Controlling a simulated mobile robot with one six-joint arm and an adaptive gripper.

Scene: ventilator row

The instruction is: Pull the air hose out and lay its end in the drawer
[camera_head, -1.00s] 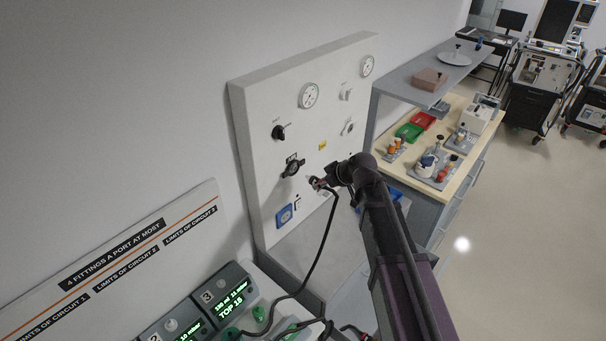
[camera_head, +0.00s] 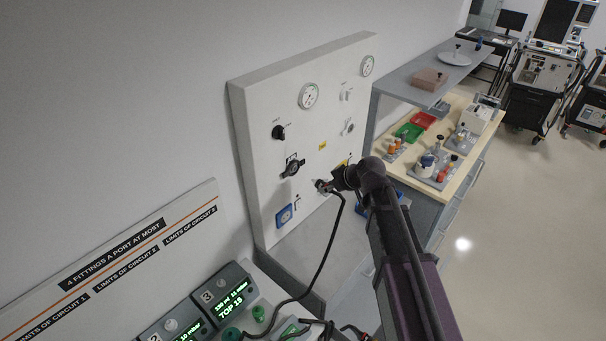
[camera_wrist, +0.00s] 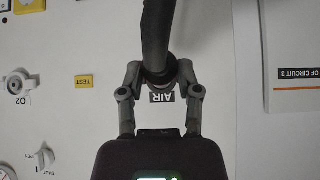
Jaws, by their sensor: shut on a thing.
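My gripper (camera_head: 325,186) is shut on the end of the black air hose (camera_head: 325,245) in front of the white wall panel (camera_head: 262,110). In the wrist view, my gripper's fingers (camera_wrist: 156,82) close on the hose (camera_wrist: 155,35), with the AIR label (camera_wrist: 162,97) on the panel just behind. The hose hangs down from the grip toward the consoles at the bottom. The fitting is hidden by the fingers, so I cannot tell whether the hose end still touches its port. I cannot make out an open drawer; the bench front (camera_head: 440,225) is partly behind my arm.
A wooden bench top (camera_head: 465,115) at right holds green and red trays and several fittings, under a grey shelf (camera_head: 425,72). Blue bins sit partly behind my arm. Ventilator consoles (camera_head: 225,295) stand at lower left. The floor (camera_head: 530,230) at right is clear.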

